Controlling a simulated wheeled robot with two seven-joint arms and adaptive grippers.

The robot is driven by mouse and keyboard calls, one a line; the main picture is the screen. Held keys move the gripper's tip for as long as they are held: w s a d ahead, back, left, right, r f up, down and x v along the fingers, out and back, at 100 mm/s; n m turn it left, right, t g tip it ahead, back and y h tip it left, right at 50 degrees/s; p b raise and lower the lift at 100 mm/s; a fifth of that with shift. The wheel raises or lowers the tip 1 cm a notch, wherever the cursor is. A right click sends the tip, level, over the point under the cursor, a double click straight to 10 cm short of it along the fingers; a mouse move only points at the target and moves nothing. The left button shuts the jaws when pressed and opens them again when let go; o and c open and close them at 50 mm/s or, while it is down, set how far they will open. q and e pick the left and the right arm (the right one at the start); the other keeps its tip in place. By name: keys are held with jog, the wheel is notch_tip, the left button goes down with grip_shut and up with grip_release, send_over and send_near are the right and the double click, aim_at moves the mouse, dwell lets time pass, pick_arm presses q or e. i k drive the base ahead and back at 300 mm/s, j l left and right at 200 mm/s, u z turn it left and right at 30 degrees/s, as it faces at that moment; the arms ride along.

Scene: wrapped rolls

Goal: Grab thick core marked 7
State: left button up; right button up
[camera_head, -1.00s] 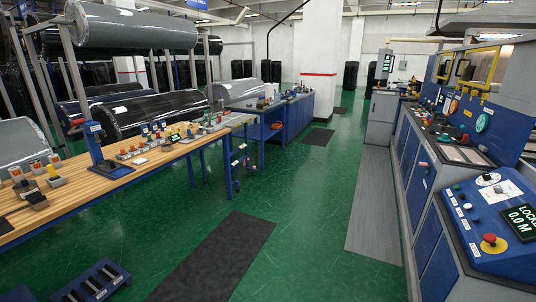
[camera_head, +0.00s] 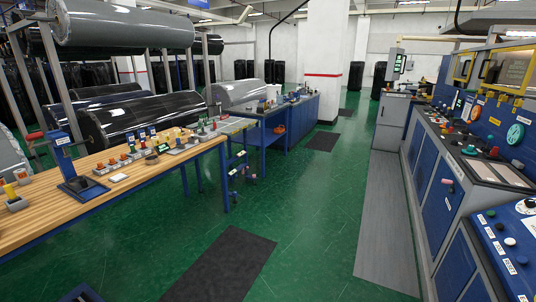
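Neither of my grippers is in view. I cannot make out a thick core marked 7; any number markings are too small to read. The wooden workbench (camera_head: 110,205) on the left carries several small coloured pieces on grey bases, among them a red-topped one (camera_head: 101,169). A blue stand (camera_head: 72,165) is on the bench, and a dark round piece (camera_head: 152,159) lies near its middle. Behind the bench, a large black wrapped roll (camera_head: 145,115) lies below a grey roll (camera_head: 120,27) on a rack.
A blue bench (camera_head: 295,120) stands beyond the workbench. A blue control console (camera_head: 432,170) runs along the right. The green floor (camera_head: 310,225) between is open, with a dark mat (camera_head: 222,265) and a grey strip (camera_head: 388,225). A white pillar (camera_head: 326,65) stands behind.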

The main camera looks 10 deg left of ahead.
aim_at(178, 132)
jog(key=i, duration=0.85)
jog(key=i+u, duration=0.25)
jog(key=i, duration=0.15)
jog(key=i+l+u, duration=0.2)
jog(key=i, duration=0.2)
jog(key=i+l+u, duration=0.25)
jog(key=i+u, duration=0.2)
jog(key=i+l+u, duration=0.35)
jog(key=u, duration=0.15)
jog(key=i+l+u, duration=0.3)
jog(key=l+u, duration=0.15)
